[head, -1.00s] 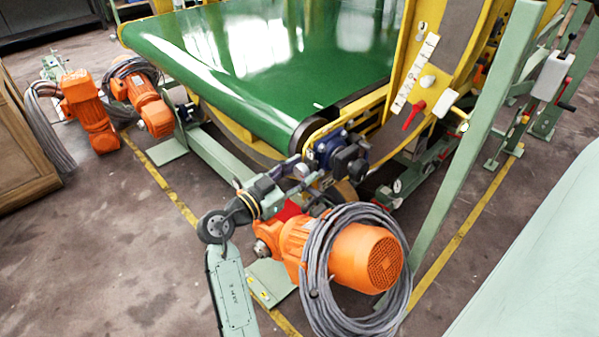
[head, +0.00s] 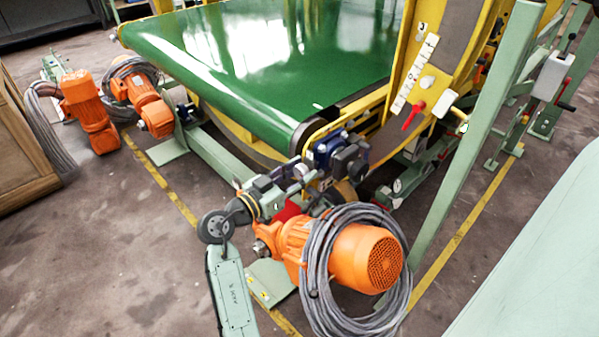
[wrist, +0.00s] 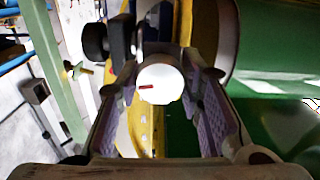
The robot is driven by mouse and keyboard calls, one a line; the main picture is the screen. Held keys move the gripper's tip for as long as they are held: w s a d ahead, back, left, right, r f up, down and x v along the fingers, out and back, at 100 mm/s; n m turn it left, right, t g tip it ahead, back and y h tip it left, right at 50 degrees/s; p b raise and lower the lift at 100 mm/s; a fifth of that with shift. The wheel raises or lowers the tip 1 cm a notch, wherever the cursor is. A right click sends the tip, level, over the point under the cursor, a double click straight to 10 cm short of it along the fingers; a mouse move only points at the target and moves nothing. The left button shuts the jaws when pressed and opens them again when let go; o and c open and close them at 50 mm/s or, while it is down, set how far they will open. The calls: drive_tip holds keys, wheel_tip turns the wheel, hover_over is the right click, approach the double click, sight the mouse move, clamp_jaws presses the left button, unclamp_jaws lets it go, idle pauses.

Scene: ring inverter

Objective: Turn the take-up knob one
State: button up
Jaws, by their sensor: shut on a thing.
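The take-up knob (wrist: 160,80) is a white round knob with a short red mark that lies nearly level, left of the knob's centre, in the wrist view. My gripper (wrist: 160,92) has one finger on each side of the knob and is shut on it. In the head view my gripper (head: 297,176) reaches the near corner of the yellow conveyor frame, just left of a dark blue block (head: 328,150). The knob is small there and partly hidden by the fingers.
The green belt (head: 260,55) lies behind the gripper. An orange motor (head: 365,258) with coiled grey cable stands just below my arm. A red-handled lever (head: 413,117) and a scale plate (head: 417,72) are to the right. A green post (head: 470,140) stands farther right.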

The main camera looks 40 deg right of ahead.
drive_tip(key=n+p, duration=0.1)
drive_tip(key=n, duration=0.4)
drive_tip(key=shift+r+p, duration=0.1)
drive_tip(key=shift+p, duration=0.3)
drive_tip(key=n+p, duration=0.3)
drive_tip(key=n, duration=0.3)
drive_tip(key=n+p, duration=0.5)
drive_tip(key=n, duration=0.1)
drive_tip(key=shift+r, duration=0.1)
drive_tip(key=shift+f+n+p, duration=0.2)
drive_tip(key=shift+n+p, duration=1.55)
drive_tip(key=shift+n, duration=0.65)
drive_tip(key=o, duration=1.2)
